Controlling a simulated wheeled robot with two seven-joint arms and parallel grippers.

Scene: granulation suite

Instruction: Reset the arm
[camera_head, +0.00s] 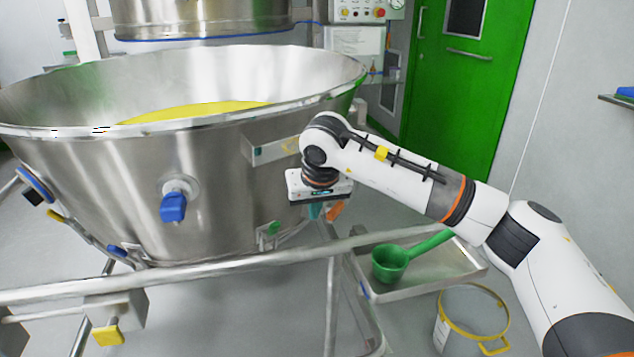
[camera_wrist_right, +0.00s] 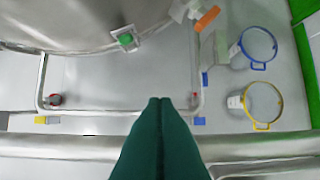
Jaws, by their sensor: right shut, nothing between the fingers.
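My right arm comes in from the right in the head view, bent at the wrist beside the large steel bowl. My right gripper (camera_head: 315,211) points down next to the bowl's outer wall, its fingers mostly hidden under the wrist. In the right wrist view its two dark green fingers (camera_wrist_right: 160,101) are closed together and hold nothing. My left gripper is in neither view.
The steel bowl (camera_head: 100,185) holds yellow powder (camera_head: 195,111) and has a frame rail (camera_head: 180,272) in front. A green scoop (camera_head: 390,263) lies on a steel tray (camera_head: 440,281). A yellow-rimmed bucket (camera_head: 470,320) stands on the floor; the wrist view also shows a blue-rimmed bucket (camera_wrist_right: 258,48).

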